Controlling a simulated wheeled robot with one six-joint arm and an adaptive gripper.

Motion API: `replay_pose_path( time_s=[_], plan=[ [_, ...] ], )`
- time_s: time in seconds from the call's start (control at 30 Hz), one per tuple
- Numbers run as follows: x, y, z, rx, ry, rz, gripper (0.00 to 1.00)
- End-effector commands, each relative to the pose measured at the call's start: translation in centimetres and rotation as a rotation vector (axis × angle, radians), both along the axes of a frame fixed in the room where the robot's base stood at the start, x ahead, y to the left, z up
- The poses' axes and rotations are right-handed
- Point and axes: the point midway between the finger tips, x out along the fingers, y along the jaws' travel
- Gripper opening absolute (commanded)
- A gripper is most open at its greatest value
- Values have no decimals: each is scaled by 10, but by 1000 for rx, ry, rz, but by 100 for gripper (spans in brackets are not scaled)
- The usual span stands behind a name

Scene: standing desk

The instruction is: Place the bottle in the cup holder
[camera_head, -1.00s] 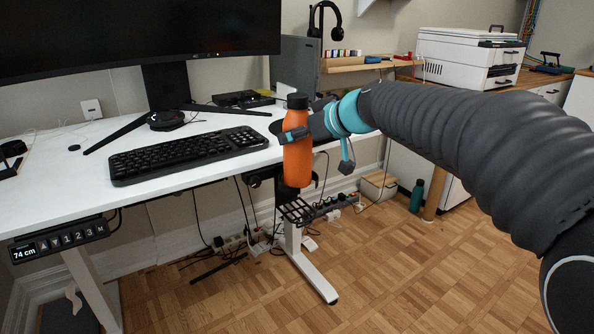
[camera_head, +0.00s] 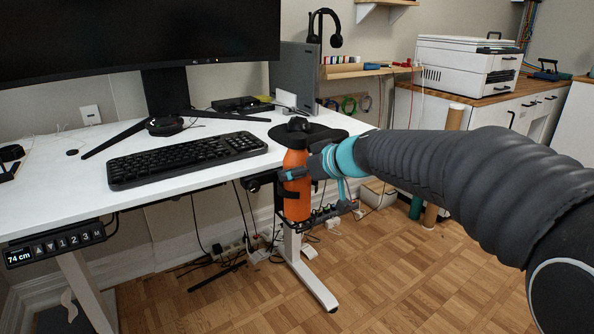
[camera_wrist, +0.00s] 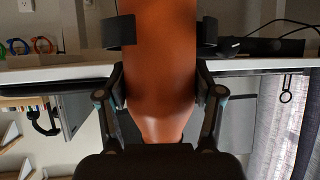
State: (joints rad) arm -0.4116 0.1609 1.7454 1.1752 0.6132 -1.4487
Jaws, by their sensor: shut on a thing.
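The orange bottle (camera_head: 296,205) with a dark cap is upright at the desk's front right edge. In the wrist view, which is upside down, the bottle (camera_wrist: 165,60) fills the middle. My gripper (camera_head: 297,174) is shut on its upper body from the right. The black cup holder (camera_head: 257,181) is clamped under the desk edge, largely hidden behind the bottle. Its dark curved bands (camera_wrist: 120,31) show on both sides of the bottle in the wrist view, below my fingers. The bottle sits between these bands. I cannot tell whether its base rests on the holder's floor.
The white desk (camera_head: 60,190) carries a keyboard (camera_head: 185,158), a monitor and a black mouse pad (camera_head: 325,132) just behind the bottle. A desk leg (camera_head: 313,280) and cables stand below. The wooden floor at the front right is clear.

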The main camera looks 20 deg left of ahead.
Motion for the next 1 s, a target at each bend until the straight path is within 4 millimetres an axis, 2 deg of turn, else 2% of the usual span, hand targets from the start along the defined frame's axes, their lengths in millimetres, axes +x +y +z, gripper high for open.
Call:
replay_pose_path(
  time_s=[0.2, 0.23, 0.3, 0.33, 0.77, 1.0],
  plan=[
    [0, 0, -1, 2, -4, 0, 0],
    [0, 0, -2, 0, 0, 0, 71],
    [0, 0, -2, 0, 0, 0, 89],
    [0, 0, -2, 0, 0, 0, 91],
    [0, 0, 3, 0, 0, 1, 91],
    [-16, -32, 20, 1, -4, -3, 91]
  ],
)
